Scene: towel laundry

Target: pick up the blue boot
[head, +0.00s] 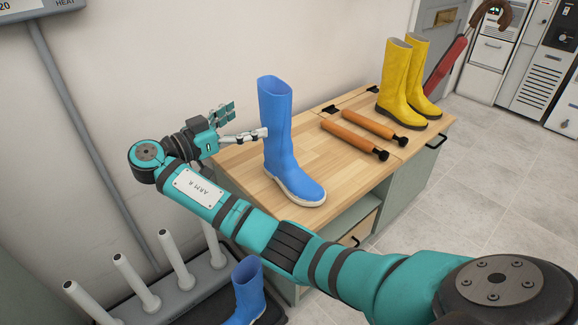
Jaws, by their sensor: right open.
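A blue boot (278,140) with a pale sole stands upright on the wooden bench top (330,175), its toe pointing to the lower right. My right gripper (246,119) is open just left of the boot's shaft. One finger reaches to the left side of the shaft; I cannot tell whether it touches. The other finger is raised behind, apart from the boot. A second blue boot (246,292) is low down at the bottom, partly cut off by the frame edge. My left gripper is not in view.
Two orange-brown rollers (355,137) with black ends lie on the bench right of the boot. A pair of yellow boots (404,85) stands at its far end. A grey rack with several white pegs (180,261) is at lower left. The wall is close behind.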

